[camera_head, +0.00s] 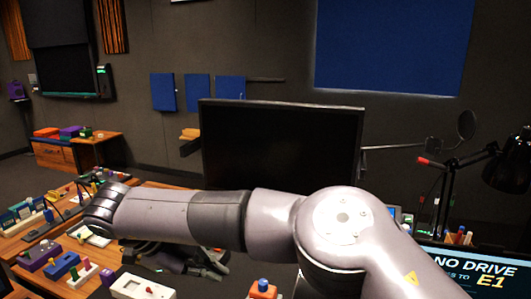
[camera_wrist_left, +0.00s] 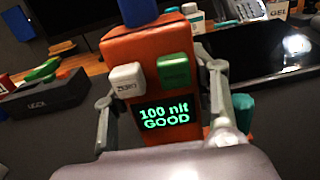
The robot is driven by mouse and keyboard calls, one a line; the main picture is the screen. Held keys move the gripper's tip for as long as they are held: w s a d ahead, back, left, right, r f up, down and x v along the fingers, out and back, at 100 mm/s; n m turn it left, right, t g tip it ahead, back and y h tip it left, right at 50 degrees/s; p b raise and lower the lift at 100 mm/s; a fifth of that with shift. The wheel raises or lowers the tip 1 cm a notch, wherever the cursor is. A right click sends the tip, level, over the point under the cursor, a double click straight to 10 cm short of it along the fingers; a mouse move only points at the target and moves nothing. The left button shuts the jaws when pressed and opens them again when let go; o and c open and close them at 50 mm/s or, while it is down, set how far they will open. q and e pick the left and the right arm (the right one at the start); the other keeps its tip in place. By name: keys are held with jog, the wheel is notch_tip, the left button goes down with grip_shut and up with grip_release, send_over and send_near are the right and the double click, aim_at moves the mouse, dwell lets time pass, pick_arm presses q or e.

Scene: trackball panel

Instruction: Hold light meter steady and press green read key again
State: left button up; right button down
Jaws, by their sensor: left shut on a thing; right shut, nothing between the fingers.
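The orange light meter (camera_wrist_left: 125,45) with a blue top fills the middle of the left wrist view. My left gripper (camera_wrist_left: 160,98) is shut on it, one finger on each side. The green key (camera_wrist_left: 174,70) sits beside a white ZERO key (camera_wrist_left: 126,77) above a screen (camera_wrist_left: 163,115) reading "100 nit GOOD" in green. No finger touches the green key. In the head view the meter's top (camera_head: 263,290) shows at the bottom edge. My right arm crosses the head view; its dark right gripper (camera_head: 195,261) is shut and empty, partly hidden under the forearm, left of the meter.
A dark monitor (camera_head: 282,150) stands behind my right arm. A lamp (camera_head: 508,160) and a "NO DRIVE" screen (camera_head: 475,273) are at right. A dark holder (camera_wrist_left: 45,98) shows in the wrist view.

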pick_arm(q)
jog(key=o, duration=1.4)
jog(key=shift+c, duration=0.2)
jog(key=v, duration=1.2)
jog(key=shift+o, duration=0.5)
jog(key=shift+o, duration=1.1)
